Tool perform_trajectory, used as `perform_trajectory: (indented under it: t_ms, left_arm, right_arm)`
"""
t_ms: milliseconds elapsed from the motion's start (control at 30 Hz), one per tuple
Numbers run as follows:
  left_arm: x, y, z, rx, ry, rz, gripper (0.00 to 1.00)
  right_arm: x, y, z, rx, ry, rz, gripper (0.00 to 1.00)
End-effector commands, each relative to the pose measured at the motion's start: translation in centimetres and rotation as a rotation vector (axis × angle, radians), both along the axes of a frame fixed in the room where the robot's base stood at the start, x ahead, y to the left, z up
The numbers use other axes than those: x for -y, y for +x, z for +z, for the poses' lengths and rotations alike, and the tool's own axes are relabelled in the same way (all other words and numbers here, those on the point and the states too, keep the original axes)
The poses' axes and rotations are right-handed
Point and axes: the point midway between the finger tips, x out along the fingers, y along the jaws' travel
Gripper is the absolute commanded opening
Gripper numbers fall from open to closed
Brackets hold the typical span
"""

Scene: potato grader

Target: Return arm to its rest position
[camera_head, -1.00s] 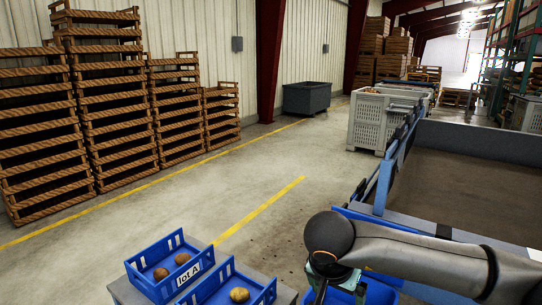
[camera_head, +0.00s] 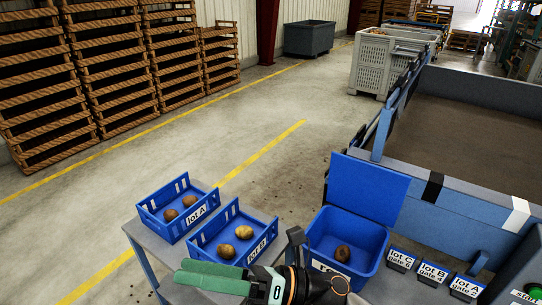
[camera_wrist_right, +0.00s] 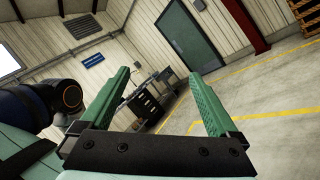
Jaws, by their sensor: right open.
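My right gripper (camera_head: 184,271) is at the bottom centre of the head view, its green fingers pointing left, in front of the lot B crate. In the right wrist view its two fingers (camera_wrist_right: 160,76) stand apart with nothing between them. Past them are a wall, a green door and open floor. My right arm is folded low at the bottom edge of the head view, and most of its links are out of frame. My left gripper is in neither current view.
Blue lot A crate (camera_head: 152,226) and lot B crate (camera_head: 262,232), each holding two potatoes, sit on a grey table (camera_head: 147,238). Right of them, a blue bin (camera_head: 364,249) with a raised lid holds one potato. A blue-framed machine (camera_head: 455,188) stands at right.

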Motion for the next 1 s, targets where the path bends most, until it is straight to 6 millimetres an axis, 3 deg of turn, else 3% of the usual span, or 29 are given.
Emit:
perform_trajectory:
  t_ms: [67, 167, 300, 367, 500, 600, 700, 833, 1000]
  left_arm:
    - [-0.1, -0.3, 0.5, -0.006, 0.001, 0.002, 0.5]
    - [-0.1, -0.5, 0.8, -0.011, 0.002, 0.003, 0.5]
    - [-0.2, -0.6, 1.5, -0.009, 0.001, 0.004, 0.5]
    - [-0.2, -0.6, 1.8, -0.007, 0.001, 0.005, 0.5]
    - [-0.2, -0.5, 2.6, -0.001, 0.0, 0.007, 0.5]
    - [-0.3, -0.4, 3.0, 0.003, 0.0, 0.009, 0.5]
    - [-0.3, -0.4, 3.2, 0.004, 0.001, 0.009, 0.5]
    - [-0.4, -0.5, 3.3, 0.002, 0.002, 0.01, 0.5]
    - [-0.4, -0.5, 3.3, 0.0, 0.002, 0.01, 0.5]
  right_arm:
    - [2.0, 2.5, 0.1, -0.286, 0.126, -0.107, 0.96]
    - [5.4, 5.8, -1.6, -0.637, 0.277, -0.239, 0.96]
    - [11.3, 8.5, -7.5, -1.125, 0.491, -0.425, 0.96]
    - [13.9, 8.7, -11.0, -1.331, 0.584, -0.507, 0.96]
    - [19.8, 6.0, -19.7, -1.772, 0.803, -0.696, 0.96]
    - [23.0, 2.4, -24.9, -2.027, 0.946, -0.817, 0.96]
    - [25.2, -1.4, -28.7, -2.215, 1.066, -0.917, 0.96]
    - [26.8, -5.1, -31.5, -2.365, 1.17, -1.003, 0.96]
    - [27.4, -6.7, -32.6, -2.426, 1.217, -1.039, 0.96]
